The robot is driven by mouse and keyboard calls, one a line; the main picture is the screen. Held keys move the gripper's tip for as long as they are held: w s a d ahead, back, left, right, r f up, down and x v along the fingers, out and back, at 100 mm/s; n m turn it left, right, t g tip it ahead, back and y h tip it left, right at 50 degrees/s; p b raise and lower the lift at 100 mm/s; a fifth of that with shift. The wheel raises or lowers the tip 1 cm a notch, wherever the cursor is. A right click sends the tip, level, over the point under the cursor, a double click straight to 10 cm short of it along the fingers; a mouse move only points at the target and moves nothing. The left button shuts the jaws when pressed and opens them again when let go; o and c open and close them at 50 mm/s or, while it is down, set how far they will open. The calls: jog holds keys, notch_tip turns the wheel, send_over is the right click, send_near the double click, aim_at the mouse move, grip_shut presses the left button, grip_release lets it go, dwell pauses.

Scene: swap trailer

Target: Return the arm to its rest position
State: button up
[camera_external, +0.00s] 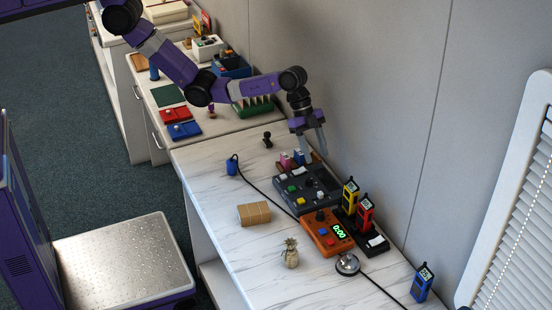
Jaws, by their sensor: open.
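My arm, purple and grey with black joints, reaches from the top left over the white marbled counter (206,167). My gripper (313,156) points down, open, with its two grey fingers spread. It is above or just behind the back edge of a dark grey control box with colored buttons (307,190). Small pink and blue items (291,159) sit close to the left of the fingers. I see nothing held between the fingers. I cannot tell exactly how high the fingertips are above the counter.
An orange timer box (327,236), a charger with yellow (350,194) and red (365,211) handsets, a silver bell (347,264), a brown parcel (254,213) and a pineapple figure (290,253) stand on the counter. The wall (365,90) is close behind my gripper.

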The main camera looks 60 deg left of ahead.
jog(key=w+r+n+t+h, duration=0.4)
jog(key=w+r+t, duration=0.1)
jog(key=t, duration=0.1)
jog(key=s+a+f+n+t+y, duration=0.1)
jog(key=s+a+n+t, duration=0.3)
jog(key=a, duration=0.8)
jog(key=s+a+n+t+y, duration=0.1)
jog(key=s+a+n+t, duration=0.25)
jog(key=a, duration=0.85)
jog(key=s+a+r+n+y, duration=0.1)
jog(key=s+a+n+y, duration=0.1)
jog(key=s+a, duration=0.9)
jog(key=s+a+r+n+y, duration=0.1)
jog(key=s+a+n+y, duration=0.2)
jog(key=s+a, duration=0.9)
jog(key=s+y, duration=0.2)
jog(key=s, duration=0.4)
jog(key=shift+s+y, duration=0.2)
jog(key=shift+y, duration=0.1)
